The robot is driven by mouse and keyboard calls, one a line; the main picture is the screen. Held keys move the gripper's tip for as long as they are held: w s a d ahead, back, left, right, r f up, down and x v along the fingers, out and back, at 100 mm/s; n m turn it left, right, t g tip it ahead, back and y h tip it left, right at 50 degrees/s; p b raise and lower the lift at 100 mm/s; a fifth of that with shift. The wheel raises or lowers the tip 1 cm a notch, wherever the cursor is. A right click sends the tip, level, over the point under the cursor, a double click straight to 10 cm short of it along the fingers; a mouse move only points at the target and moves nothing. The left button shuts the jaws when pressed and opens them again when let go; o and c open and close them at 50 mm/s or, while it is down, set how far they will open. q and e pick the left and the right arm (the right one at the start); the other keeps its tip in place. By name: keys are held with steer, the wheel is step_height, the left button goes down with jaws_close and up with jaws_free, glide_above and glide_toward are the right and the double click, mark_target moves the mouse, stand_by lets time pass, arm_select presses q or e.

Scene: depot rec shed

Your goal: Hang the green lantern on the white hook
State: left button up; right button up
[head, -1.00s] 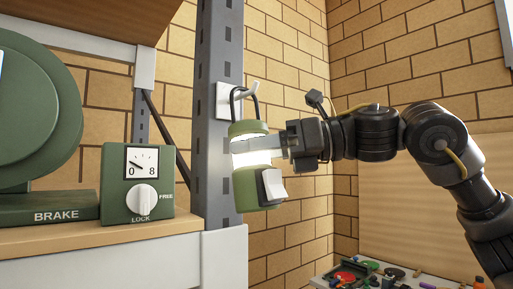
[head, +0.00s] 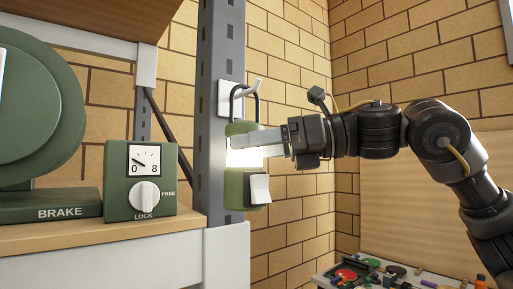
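The green lantern (head: 240,185) has a bright glowing band, a white switch and a dark wire handle. It is upright in front of the grey post. Its handle loop crosses the white hook (head: 256,84) and looks to be over it; the exact contact is hard to see. My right gripper (head: 250,140) is at the lantern's upper body, coming from the right. Its near finger lies across the front of the lantern and looks loosened from it; the far finger is hidden. My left gripper is not in view.
A grey perforated post (head: 215,170) carries the hook plate. Left of it, a shelf (head: 130,237) holds a green box with a dial and knob (head: 140,180) and a green BRAKE device (head: 50,207). A cluttered table (head: 350,275) is low at right.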

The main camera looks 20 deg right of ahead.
steer(key=shift+d+f, duration=0.1)
steer(key=shift+d, duration=0.05)
steer(key=shift+s+d+b, duration=0.15)
steer(key=shift+d+b, duration=0.2)
steer(key=shift+b, duration=0.05)
steer(key=b+v, duration=0.3)
steer(key=v, duration=0.6)
steer(key=shift+s+d, duration=0.15)
steer(key=shift+d, duration=0.2)
